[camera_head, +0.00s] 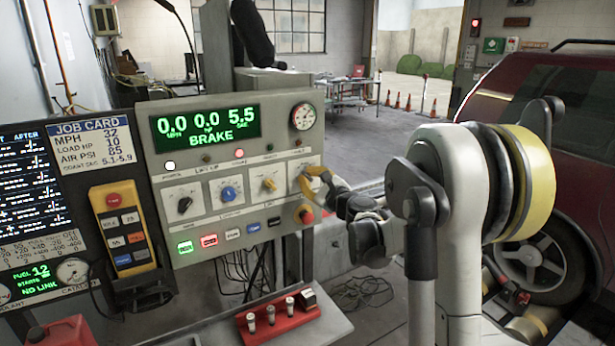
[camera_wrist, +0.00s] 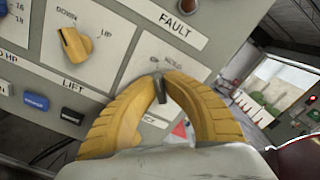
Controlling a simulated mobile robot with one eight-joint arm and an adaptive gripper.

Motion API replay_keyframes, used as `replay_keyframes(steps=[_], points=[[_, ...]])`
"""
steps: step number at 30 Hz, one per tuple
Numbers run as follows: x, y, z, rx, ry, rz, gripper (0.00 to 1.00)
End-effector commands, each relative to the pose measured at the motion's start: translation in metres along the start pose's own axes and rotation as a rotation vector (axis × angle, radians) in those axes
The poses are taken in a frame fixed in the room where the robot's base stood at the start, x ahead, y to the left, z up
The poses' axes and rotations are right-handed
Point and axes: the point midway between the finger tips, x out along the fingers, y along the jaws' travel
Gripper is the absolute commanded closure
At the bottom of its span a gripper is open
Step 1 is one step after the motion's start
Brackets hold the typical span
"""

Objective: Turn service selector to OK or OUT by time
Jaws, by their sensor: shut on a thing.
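The grey control panel (camera_head: 226,246) stands ahead of me. Its green display (camera_head: 205,131) reads 0.0, 0.0, 5.5 and BRAKE. The service selector (camera_wrist: 161,96) is the rightmost knob of the panel's knob row; only its dark, narrow handle shows between my yellow fingers. My gripper (camera_head: 315,182) is closed around it, and in the wrist view my gripper (camera_wrist: 161,78) has a fingertip on either side of the handle. The plate's small lettering behind the fingers is mostly covered. The job card (camera_head: 88,138) at the left lists coast seconds 5.1-5.9.
A yellow lift knob (camera_wrist: 75,45) sits left of my fingers, with blue and black buttons below. An orange-red round button (camera_head: 304,214) lies just under my gripper. A yellow pendant (camera_head: 123,230) hangs at left. A red vehicle (camera_head: 545,110) stands at right.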

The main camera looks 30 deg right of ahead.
Motion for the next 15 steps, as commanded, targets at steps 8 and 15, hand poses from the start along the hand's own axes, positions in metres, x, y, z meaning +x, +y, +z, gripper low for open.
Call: replay_keyframes(steps=[8, 15], points=[[0.0013, -0.0011, 0.0006, -0.013, 0.000, -0.001, 1.00], [0.0013, -0.0012, 0.0006, -0.012, 0.000, -0.001, 0.79]])
